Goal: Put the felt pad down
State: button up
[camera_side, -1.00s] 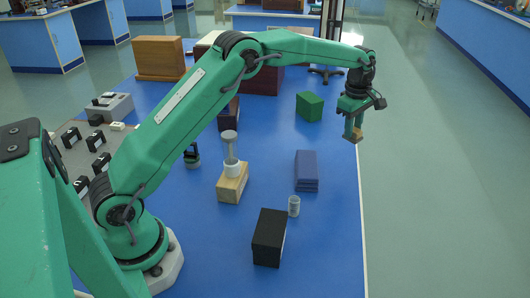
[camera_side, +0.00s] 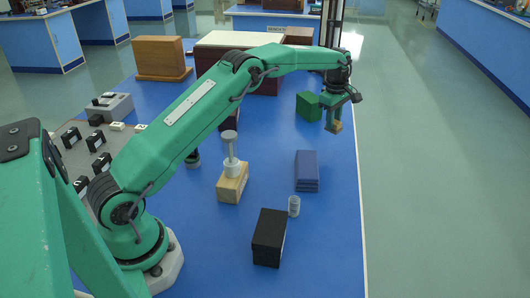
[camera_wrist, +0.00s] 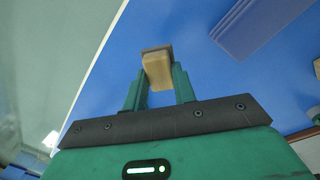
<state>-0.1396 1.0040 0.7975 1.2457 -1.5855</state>
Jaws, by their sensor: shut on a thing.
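The felt pad is a small tan block with a darker grey-brown face. It shows between my fingertips in the wrist view (camera_wrist: 157,68) and as a small tan piece in the side view (camera_side: 337,126). My gripper (camera_side: 334,122) is shut on it and points downward, held above the blue bench near its right edge. In the wrist view my two green fingers (camera_wrist: 158,84) clasp the pad from both sides. I cannot tell its exact height above the bench.
A green block (camera_side: 308,105) stands just left of my gripper. A stacked blue block (camera_side: 307,171), a clear jar (camera_side: 294,206) and a black box (camera_side: 269,238) stand nearer the camera. A wooden block (camera_side: 232,184) carries a grey-white stand. Blue bench top (camera_side: 335,225) is bare near the right edge.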

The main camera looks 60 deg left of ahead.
jog(key=shift+w+a+f, duration=0.35)
jog(key=shift+a+f, duration=0.3)
jog(key=shift+a, duration=0.4)
jog(key=shift+w+a+f, duration=0.3)
jog(key=shift+a+f, duration=0.3)
jog(key=shift+a, duration=0.4)
jog(key=shift+w+a+f, duration=0.35)
jog(key=shift+a+f, duration=0.3)
jog(key=shift+a, duration=0.4)
jog(key=shift+f, duration=2.05)
jog(key=shift+f, duration=0.1)
jog(key=o, duration=1.1)
jog(key=shift+c, duration=0.2)
notch_tip(320, 180, up, 12)
jog(key=s, duration=0.1)
jog(key=shift+d, duration=0.15)
